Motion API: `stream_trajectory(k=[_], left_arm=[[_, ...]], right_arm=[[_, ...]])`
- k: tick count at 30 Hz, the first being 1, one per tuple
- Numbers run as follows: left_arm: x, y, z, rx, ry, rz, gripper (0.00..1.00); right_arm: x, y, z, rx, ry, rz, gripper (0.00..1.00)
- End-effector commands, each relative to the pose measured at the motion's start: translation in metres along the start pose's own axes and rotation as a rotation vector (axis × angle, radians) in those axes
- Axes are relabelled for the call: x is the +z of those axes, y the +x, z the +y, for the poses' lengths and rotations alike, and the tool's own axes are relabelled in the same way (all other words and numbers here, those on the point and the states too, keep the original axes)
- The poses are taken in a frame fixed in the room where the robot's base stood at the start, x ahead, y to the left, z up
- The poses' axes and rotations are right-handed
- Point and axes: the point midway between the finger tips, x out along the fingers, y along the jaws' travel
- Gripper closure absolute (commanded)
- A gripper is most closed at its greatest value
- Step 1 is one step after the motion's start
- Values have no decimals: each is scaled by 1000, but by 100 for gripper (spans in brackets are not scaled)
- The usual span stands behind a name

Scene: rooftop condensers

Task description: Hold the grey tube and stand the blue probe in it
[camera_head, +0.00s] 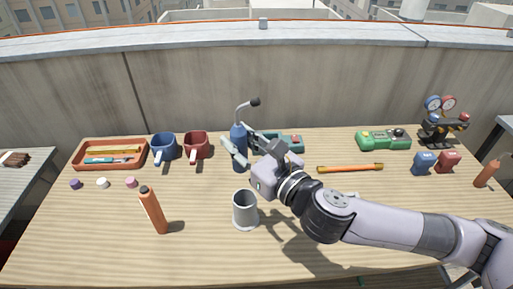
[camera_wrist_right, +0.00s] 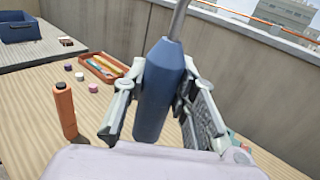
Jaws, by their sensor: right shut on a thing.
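The blue probe (camera_head: 239,134) is a blue handle with a thin grey neck that bends to a dark tip. My right gripper (camera_head: 242,147) is shut on its handle, toward the back of the table. In the right wrist view the handle (camera_wrist_right: 158,98) stands between the two fingers, roughly upright with the neck on top. Whether its lower end touches the table is hidden. The grey tube (camera_head: 245,211) stands upright and open-topped on the table, in front of the gripper and apart from it. My left gripper is not in view.
An orange bottle (camera_head: 154,211) stands left of the tube. An orange stick (camera_head: 350,168) and a green device (camera_head: 383,140) lie right. The front left is clear.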

Motion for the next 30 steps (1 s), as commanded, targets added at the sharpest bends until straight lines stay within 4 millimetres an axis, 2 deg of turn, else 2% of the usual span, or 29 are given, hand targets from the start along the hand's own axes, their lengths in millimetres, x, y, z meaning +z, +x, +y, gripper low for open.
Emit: stream_trajectory(k=[7, 14, 20, 24, 30], left_arm=[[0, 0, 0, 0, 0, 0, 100], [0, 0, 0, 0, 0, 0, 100], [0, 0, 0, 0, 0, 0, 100], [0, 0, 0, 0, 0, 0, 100], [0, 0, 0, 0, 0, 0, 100]], right_arm=[[5, 15, -13, 24, -3, -3, 100], [-4, 17, -17, 23, 6, 0, 100], [-27, 16, -18, 19, 8, 2, 100], [-55, 16, -18, 20, 2, 3, 100], [-86, 17, -18, 19, 3, -1, 100]])
